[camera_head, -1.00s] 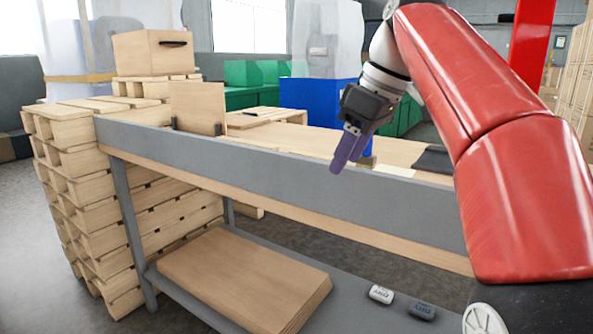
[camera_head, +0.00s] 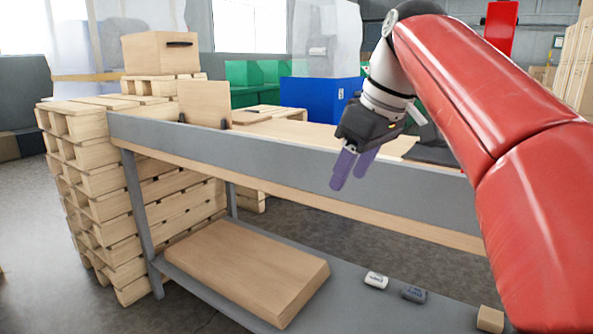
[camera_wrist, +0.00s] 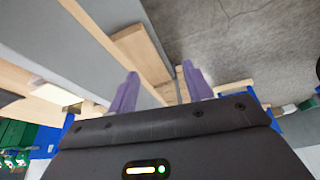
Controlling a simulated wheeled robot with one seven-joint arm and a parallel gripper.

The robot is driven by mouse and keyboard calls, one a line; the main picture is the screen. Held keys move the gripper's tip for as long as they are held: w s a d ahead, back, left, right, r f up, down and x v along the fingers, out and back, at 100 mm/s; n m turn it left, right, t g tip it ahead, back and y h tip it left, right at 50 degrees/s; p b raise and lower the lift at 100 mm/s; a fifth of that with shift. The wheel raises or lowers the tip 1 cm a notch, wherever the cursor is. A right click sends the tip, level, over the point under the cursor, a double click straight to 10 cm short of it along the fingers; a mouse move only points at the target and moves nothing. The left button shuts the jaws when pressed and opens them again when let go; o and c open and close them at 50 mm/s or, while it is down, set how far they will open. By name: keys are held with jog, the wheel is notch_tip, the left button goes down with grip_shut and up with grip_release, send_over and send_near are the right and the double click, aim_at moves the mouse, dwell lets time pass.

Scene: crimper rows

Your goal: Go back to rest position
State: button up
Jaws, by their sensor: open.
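My gripper (camera_head: 352,169) has two purple fingers pointing down, in front of the grey edge of the workbench (camera_head: 270,160). The fingers stand apart with nothing between them. In the wrist view, my gripper (camera_wrist: 160,88) also shows open and empty, with the bench's grey side (camera_wrist: 125,80) to its left and the floor beyond.
A stack of pallets (camera_head: 130,190) stands at the bench's left end. The lower shelf (camera_head: 345,290) holds a large wooden board (camera_head: 245,270), a white item (camera_head: 376,280), a dark grey item (camera_head: 413,293) and a small wooden block (camera_head: 490,319). A blue bin (camera_head: 318,98) is behind.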

jog(key=s+d+f+m+t+h, duration=0.1)
jog(key=s+d+f+m, duration=0.1)
jog(key=s+f, duration=0.4)
jog(key=s+d+f+m+h, duration=0.1)
jog(key=s+f+m, duration=0.3)
jog(key=f, duration=0.7)
jog(key=s+d+f+m+t+h, duration=0.1)
jog(key=s+d+f+m, duration=0.2)
jog(key=s+f, duration=0.4)
notch_tip(320, 180, down, 3)
jog(key=shift+s+d+r+t, duration=0.15)
jog(key=shift+s+d+t, duration=0.15)
jog(key=shift+s+d, duration=0.05)
